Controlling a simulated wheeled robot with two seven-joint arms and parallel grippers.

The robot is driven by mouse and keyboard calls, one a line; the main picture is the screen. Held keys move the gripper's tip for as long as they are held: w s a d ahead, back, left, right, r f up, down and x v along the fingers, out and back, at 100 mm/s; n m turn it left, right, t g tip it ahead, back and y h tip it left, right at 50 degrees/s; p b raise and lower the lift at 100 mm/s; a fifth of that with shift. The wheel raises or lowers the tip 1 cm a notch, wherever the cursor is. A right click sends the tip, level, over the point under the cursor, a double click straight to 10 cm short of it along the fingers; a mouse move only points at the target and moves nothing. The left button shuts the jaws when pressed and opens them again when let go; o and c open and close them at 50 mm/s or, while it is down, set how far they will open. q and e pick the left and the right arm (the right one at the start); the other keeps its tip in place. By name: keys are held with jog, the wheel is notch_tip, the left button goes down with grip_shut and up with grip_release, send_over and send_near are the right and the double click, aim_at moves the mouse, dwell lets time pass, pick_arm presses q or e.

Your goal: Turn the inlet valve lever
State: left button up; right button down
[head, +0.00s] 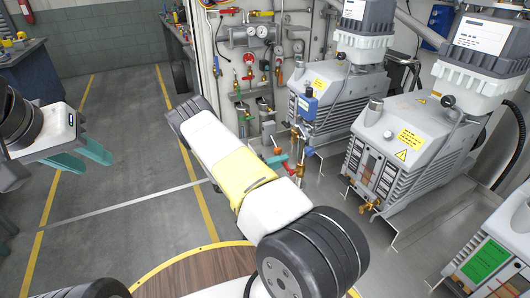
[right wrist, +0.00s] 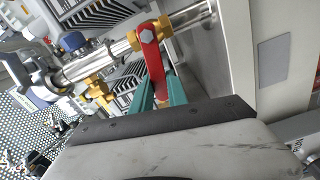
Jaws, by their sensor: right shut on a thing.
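The red valve lever (right wrist: 151,52) sits on a brass fitting (right wrist: 133,38) of a metal pipe in the right wrist view. It also shows small in the head view (head: 289,168), just past the end of my right arm. My right gripper (right wrist: 160,88) has its teal fingers on either side of the lever's lower part and is shut on it. The lever's lower end is partly hidden between the fingers. My left gripper (head: 80,156) is at the left of the head view, with its teal fingers apart and empty, over the grey floor.
A wall panel with gauges (head: 262,31) and valves is behind the lever. A workbench (head: 20,62) is at the far left. The floor between is free.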

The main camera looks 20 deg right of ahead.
jog(key=shift+f+n, duration=0.65)
jog(key=shift+n, duration=0.25)
jog(key=c, duration=1.3)
grip_release()
jog(key=shift+o, duration=0.2)
jog(key=shift+a, duration=0.1)
jog(key=shift+a+r, duration=0.1)
jog(key=shift+a, duration=0.8)
jog(key=a, duration=0.6)
jog(key=shift+s, duration=0.3)
